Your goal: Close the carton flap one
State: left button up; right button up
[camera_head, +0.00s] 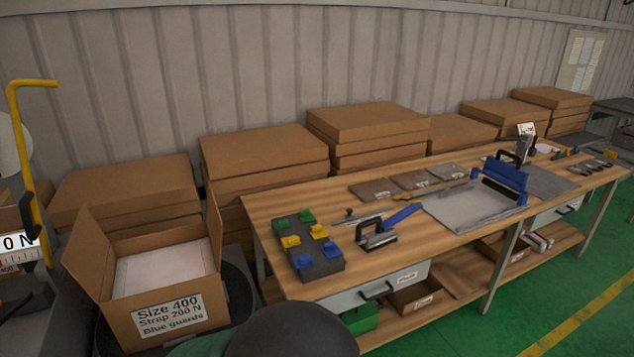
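An open cardboard carton (165,312) stands at the lower left, with a label on its front face reading "Size 400, Strap 200 N, Blue guards". A flap (87,255) stands up and leans outward on its left side. Another flap (214,222) stands nearly upright on its right side. A pale flat sheet or panel (165,268) lies inside the carton. I cannot tell which flap is flap one. Neither of my grippers is in view.
A wooden workbench (335,284) with tools and coloured blocks (307,243) stands right of the carton. Stacked flat cartons (265,150) line the wall behind. A yellow post (32,170) stands at the left. Green floor (575,290) is clear at the lower right.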

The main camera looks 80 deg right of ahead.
aim_at(213, 218)
jog(key=z, duration=1.85)
jog(key=i+j, duration=0.4)
jog(key=i, duration=0.15)
jog(key=i+j, duration=0.4)
jog(key=i+j+u, duration=0.05)
jog(key=i, duration=0.05)
